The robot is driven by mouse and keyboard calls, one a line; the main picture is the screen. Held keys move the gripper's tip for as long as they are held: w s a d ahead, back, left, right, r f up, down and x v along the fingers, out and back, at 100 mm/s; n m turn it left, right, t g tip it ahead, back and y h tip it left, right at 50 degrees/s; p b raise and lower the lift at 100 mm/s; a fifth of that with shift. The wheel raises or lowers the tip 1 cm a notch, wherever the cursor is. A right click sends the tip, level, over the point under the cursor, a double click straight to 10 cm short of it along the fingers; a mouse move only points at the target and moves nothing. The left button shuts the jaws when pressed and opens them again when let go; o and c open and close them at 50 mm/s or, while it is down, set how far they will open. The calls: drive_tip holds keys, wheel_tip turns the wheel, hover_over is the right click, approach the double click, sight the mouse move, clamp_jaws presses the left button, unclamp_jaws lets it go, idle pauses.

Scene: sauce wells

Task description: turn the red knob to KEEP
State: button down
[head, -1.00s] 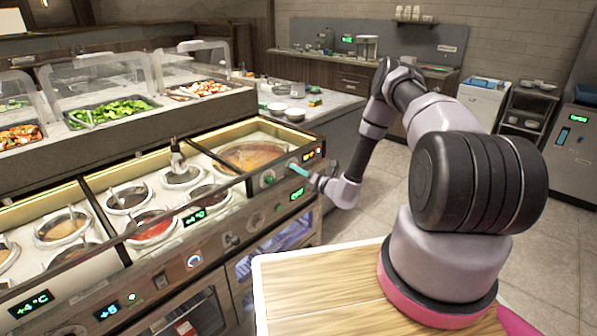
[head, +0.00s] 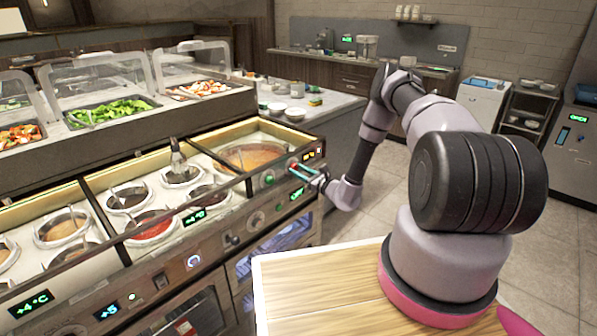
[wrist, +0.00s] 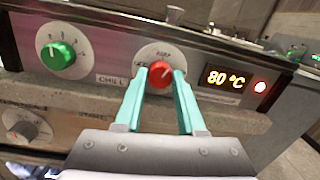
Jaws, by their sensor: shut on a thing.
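The red knob (wrist: 160,75) sits on a pale round dial plate on the front panel in the wrist view. A pale pointer mark on it seems to point up and slightly right. Small lettering stands above the knob and to its left, too blurred to read surely. My gripper (wrist: 160,80) has its two teal fingers on the left and right sides of the knob, shut on it. In the head view my gripper (head: 299,172) reaches the right end of the counter's front panel, and the knob is hard to make out there.
A green knob (wrist: 62,56) with a numbered dial is left of the red knob. A grey knob (wrist: 22,131) is lower left. Sauce wells lie behind the panel.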

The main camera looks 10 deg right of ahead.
drive_tip(key=n, duration=0.5)
drive_tip(key=shift+f, duration=0.1)
drive_tip(key=shift+n, duration=0.3)
idle(0.4)
drive_tip(key=c, duration=0.5)
unclamp_jaws()
drive_tip(key=shift+d, duration=0.1)
drive_tip(key=v, duration=1)
drive_tip(key=shift+s+d, duration=0.3)
